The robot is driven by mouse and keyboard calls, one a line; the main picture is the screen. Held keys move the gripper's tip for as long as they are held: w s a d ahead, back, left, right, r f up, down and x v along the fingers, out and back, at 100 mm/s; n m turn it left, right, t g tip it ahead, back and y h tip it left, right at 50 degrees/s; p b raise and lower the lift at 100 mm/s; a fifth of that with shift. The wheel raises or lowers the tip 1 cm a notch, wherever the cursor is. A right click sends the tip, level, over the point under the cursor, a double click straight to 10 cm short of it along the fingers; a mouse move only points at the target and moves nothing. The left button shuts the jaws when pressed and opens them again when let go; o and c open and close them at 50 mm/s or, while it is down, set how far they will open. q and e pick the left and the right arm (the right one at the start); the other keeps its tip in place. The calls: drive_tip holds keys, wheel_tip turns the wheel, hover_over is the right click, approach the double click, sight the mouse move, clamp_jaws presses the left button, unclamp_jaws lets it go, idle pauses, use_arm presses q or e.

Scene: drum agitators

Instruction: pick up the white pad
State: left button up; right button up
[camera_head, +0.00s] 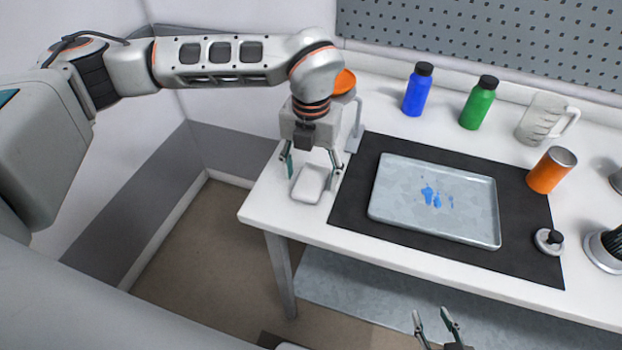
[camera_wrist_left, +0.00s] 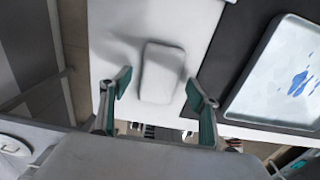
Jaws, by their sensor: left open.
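The white pad (camera_head: 310,184) lies flat on the white table at its left end, beside the black mat. It also shows in the left wrist view (camera_wrist_left: 161,73) as a rounded white block. My left gripper (camera_head: 311,170) is above the pad, pointing down, open and empty. In the left wrist view its two fingers (camera_wrist_left: 160,92) stand on either side of the pad's near part, with gaps visible. Whether they are at the pad's height is hard to tell. My right gripper (camera_head: 434,322) is at the bottom edge of the head view, its fingers apart and nothing between them.
A metal tray (camera_head: 400,222) with blue spills rests on the black mat (camera_head: 349,212). A blue bottle (camera_head: 416,92), a green bottle (camera_head: 477,105), a clear jug (camera_head: 541,120) and an orange can (camera_head: 551,171) stand behind or right. The table's front edge is close to the pad.

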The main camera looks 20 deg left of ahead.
sight(311, 179)
use_arm(q)
drive_tip(key=shift+f, duration=0.35)
drive_tip(key=c, duration=1)
drive_tip(key=shift+o, duration=0.2)
drive_tip(key=shift+r, duration=0.1)
wheel_tip(311, 179, up, 20)
drive_tip(key=b, duration=0.1)
drive_tip(key=shift+o, duration=1.2)
drive_tip(key=c, duration=0.3)
